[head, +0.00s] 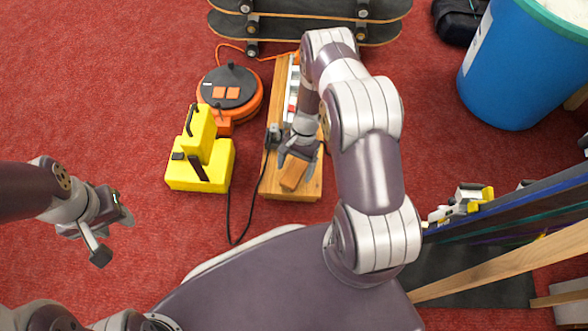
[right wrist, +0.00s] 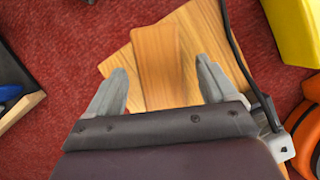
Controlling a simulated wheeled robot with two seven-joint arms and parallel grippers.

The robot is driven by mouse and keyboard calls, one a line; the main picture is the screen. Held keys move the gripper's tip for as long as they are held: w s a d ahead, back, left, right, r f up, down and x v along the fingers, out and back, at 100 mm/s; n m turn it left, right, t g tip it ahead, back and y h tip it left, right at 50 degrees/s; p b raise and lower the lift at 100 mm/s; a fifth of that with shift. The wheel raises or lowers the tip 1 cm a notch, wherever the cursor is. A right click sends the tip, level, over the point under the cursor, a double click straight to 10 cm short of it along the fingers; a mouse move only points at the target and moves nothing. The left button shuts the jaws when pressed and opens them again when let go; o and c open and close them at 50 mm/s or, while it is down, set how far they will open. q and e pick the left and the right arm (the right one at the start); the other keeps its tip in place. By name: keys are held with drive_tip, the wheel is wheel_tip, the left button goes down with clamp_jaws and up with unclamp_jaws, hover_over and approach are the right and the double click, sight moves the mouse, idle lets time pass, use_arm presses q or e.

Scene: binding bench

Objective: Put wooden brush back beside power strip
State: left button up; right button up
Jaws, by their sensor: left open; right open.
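The wooden brush (head: 294,171), a plain brown block, shows at the near end of a wooden board (head: 308,188). The white power strip (head: 292,88) lies along the board further back, partly hidden by my right arm. My right gripper (head: 299,151) is open just above the brush. In the right wrist view the brush (right wrist: 157,62) lies between the two spread fingers (right wrist: 160,88), with gaps on both sides; its far end reaches about the board's edge. Its lower end is hidden by the gripper body. My left gripper (head: 112,232) is open and empty over the red carpet.
A yellow case (head: 207,158) and an orange cable reel (head: 236,92) stand left of the board. A black cable (head: 236,218) runs along the board's left side. Skateboards (head: 300,28) lie behind; a blue bin (head: 515,70) stands right. Carpet at left is clear.

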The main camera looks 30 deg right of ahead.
drive_tip(key=p+v, duration=0.4)
drive_tip(key=v, duration=0.6)
wheel_tip(320, 180, up, 9)
drive_tip(key=n+h, duration=0.1)
drive_tip(key=n, duration=0.2)
hover_over(294, 159)
use_arm(q)
wheel_tip(294, 159, up, 6)
drive_tip(key=shift+f, duration=0.1)
use_arm(e)
drive_tip(key=s+a+r+n+t+h, duration=0.1)
drive_tip(key=s+a+r+n+t, duration=0.1)
drive_tip(key=s+r, duration=0.4)
drive_tip(key=s+a+r+n+t+h, duration=0.1)
drive_tip(key=s+a+r+n, duration=0.3)
drive_tip(key=r, duration=0.7)
drive_tip(key=shift+s+a+r+n+t+h, duration=0.15)
drive_tip(key=shift+s+n+t+h, duration=0.35)
drive_tip(key=shift+s+n, duration=0.5)
